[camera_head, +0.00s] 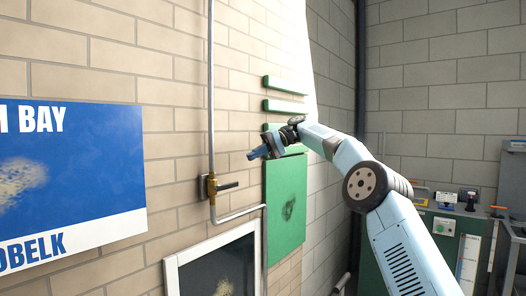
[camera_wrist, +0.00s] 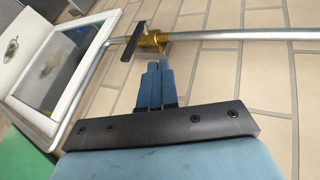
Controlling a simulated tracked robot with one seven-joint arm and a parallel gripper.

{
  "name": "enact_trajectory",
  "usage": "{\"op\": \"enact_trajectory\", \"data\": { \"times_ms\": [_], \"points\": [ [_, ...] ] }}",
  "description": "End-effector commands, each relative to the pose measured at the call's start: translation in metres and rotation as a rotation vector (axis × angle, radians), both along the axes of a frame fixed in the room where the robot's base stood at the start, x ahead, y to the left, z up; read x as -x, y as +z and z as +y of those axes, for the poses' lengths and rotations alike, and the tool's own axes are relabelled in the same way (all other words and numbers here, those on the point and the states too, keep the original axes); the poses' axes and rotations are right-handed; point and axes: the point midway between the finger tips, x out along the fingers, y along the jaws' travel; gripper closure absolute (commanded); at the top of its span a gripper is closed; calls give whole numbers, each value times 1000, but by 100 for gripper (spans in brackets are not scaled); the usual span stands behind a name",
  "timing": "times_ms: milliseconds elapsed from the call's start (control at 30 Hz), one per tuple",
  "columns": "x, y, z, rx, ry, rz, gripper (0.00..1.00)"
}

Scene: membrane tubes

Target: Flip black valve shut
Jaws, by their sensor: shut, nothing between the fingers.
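The black valve handle (camera_head: 228,187) sticks out to the right from a brass valve body (camera_head: 211,187) on a thin vertical metal pipe on the brick wall. The handle lies across the line of the pipe. My gripper (camera_head: 252,155) is to the right of the valve and a little above it in the head view, apart from it. In the wrist view, my gripper's blue fingers (camera_wrist: 155,68) are together and empty. They point toward the brass valve body (camera_wrist: 154,41) and black handle (camera_wrist: 134,41). I cannot tell the exact gap.
The metal pipe (camera_head: 210,90) bends right below the valve. A white-framed dark panel (camera_head: 218,265) is below it, a green board (camera_head: 286,205) to the right, and a blue sign (camera_head: 65,180) to the left. Green ledges (camera_head: 285,106) stick out above the board.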

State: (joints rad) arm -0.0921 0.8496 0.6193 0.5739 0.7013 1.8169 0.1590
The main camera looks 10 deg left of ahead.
Motion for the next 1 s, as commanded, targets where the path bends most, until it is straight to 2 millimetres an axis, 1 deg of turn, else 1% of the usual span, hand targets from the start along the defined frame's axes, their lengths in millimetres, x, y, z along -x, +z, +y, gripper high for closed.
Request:
{"op": "enact_trajectory", "data": {
  "times_ms": [100, 400, 633, 1000],
  "points": [
    [-8, 5, -10, -1, -1, -1, 100],
    [-16, 14, -23, -2, 0, -1, 100],
    [-17, 16, -27, 0, -1, 0, 100],
    [-17, 17, -28, 1, -1, 0, 100]
  ]
}}
